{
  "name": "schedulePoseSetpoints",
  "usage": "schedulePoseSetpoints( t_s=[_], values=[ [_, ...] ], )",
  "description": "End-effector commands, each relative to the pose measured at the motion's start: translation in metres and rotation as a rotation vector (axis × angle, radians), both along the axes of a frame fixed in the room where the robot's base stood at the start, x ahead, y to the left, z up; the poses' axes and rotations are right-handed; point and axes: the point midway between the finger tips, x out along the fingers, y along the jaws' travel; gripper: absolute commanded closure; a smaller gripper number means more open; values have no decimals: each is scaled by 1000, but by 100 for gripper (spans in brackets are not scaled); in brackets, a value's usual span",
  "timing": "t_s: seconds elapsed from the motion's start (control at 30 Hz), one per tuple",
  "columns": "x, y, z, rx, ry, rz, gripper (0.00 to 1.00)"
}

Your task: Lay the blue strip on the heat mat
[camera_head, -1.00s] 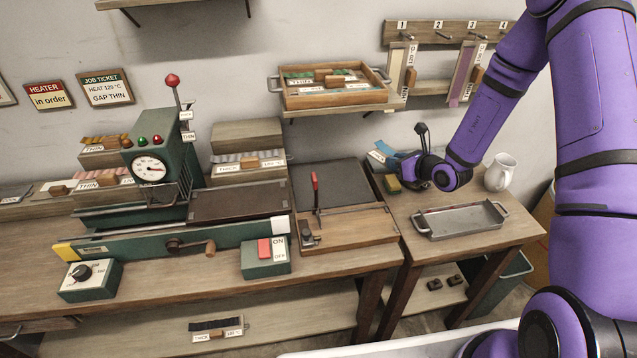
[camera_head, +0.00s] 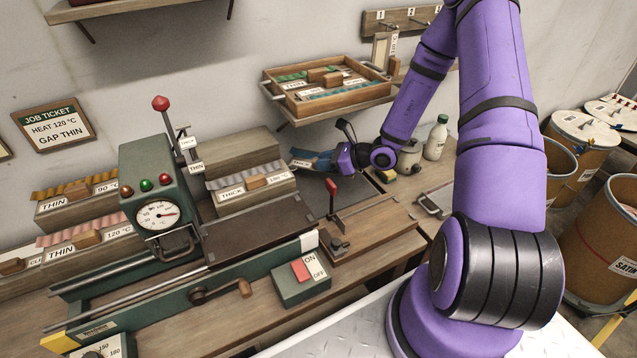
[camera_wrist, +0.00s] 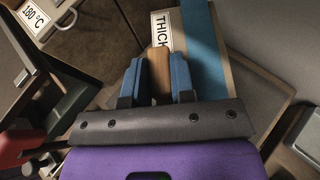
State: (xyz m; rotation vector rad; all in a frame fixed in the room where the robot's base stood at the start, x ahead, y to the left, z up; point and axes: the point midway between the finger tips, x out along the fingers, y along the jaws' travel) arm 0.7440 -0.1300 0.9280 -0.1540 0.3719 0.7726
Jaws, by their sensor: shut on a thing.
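My gripper (camera_head: 328,160) is shut on the wooden grip of the blue strip (camera_head: 312,161). In the wrist view, my blue fingers (camera_wrist: 156,78) close on both sides of the wooden grip (camera_wrist: 158,62). The blue strip (camera_wrist: 204,50) runs along the right, beside a white THICK label (camera_wrist: 161,28). In the head view the strip is held over the back of the bench, near a dark grey mat (camera_head: 350,193). A dark brown plate (camera_head: 262,218) lies left of it, beside the gauge machine. I cannot tell which of the two is the heat mat.
The green gauge machine (camera_head: 152,190) stands at the left. A red-tipped upright lever (camera_head: 332,190) rises close to my gripper. A THICK strip stand (camera_head: 252,184) is to the left. A wooden tray (camera_head: 328,88) sits on a shelf above. A white bottle (camera_head: 436,138) stands behind.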

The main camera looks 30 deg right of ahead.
Motion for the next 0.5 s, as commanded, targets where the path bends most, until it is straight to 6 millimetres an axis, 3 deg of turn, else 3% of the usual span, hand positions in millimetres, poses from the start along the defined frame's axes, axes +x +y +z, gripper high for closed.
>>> schedulePoseSetpoints(
  t_s=[0.2,0.5],
  values=[
    [0,0,-34,3,3,-2,100],
    [0,0,-52,2,2,-2,100]
  ],
)
